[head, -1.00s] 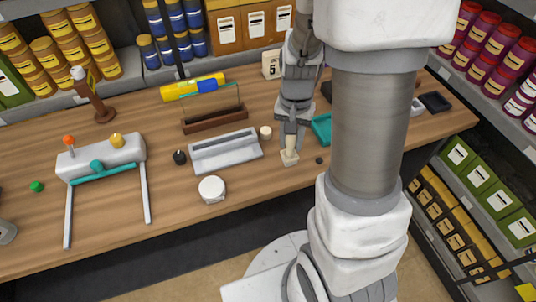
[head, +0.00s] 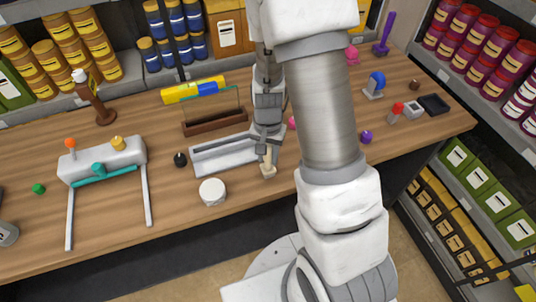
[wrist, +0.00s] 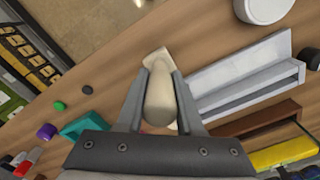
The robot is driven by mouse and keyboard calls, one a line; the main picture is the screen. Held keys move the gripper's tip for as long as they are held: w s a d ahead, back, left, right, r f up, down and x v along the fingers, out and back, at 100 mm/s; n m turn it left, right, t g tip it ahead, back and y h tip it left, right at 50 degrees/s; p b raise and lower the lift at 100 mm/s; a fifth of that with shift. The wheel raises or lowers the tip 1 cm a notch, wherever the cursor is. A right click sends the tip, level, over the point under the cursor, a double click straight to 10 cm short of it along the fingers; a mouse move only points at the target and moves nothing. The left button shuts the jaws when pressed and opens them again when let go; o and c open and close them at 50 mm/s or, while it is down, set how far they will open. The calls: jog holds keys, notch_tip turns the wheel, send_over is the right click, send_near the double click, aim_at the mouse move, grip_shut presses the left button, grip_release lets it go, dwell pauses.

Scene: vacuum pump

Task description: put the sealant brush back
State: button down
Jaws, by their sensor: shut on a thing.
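The sealant brush (head: 267,170), a cream piece with a rounded handle and a paler, wider end, is in my gripper (head: 268,152). In the wrist view the brush (wrist: 159,98) lies between the two grey fingers of my gripper (wrist: 160,82), which are shut on its handle. The pale end points away from the palm. In the head view it hangs pale end down near the table's front edge, just right of the long grey tray (head: 205,169). Whether it touches the table I cannot tell. The tray's right end is partly hidden by my arm.
A white round tub (head: 212,191) and a black knob (head: 180,159) stand near the tray. A brown wooden holder (head: 213,121) and a yellow tube (head: 180,94) lie behind. A teal tray (wrist: 84,127) shows in the wrist view. Small coloured items occupy the table's right side.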

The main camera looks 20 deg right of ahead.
jog(key=shift+f, duration=0.2)
jog(key=c, duration=0.6)
grip_release()
jog(key=shift+o, duration=0.2)
jog(key=shift+r, duration=0.15)
